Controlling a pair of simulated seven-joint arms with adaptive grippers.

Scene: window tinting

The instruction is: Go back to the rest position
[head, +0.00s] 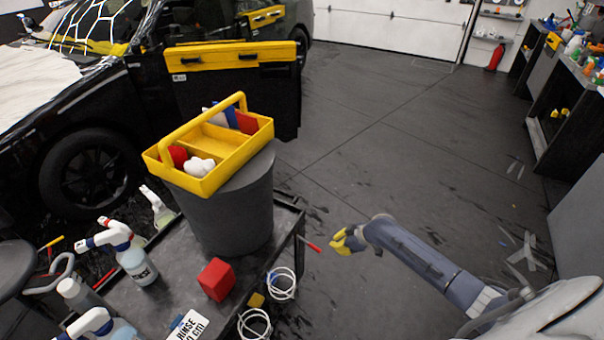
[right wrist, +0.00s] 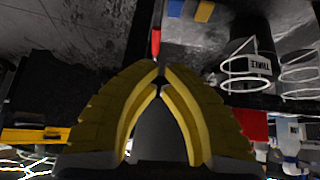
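My right gripper (head: 338,243) has yellow fingers and hangs over the floor, just right of the dark cart. In the right wrist view its fingertips (right wrist: 160,69) come together with nothing visible between them. A thin red-tipped tool (head: 312,246) sticks out past the cart's right edge, a little left of the fingertips. Its red tip (right wrist: 155,42) shows just beyond them in the right wrist view and looks apart from them. My left gripper is not in view.
A black car (head: 125,110) stands behind. Open floor (head: 400,150) lies right of the cart.

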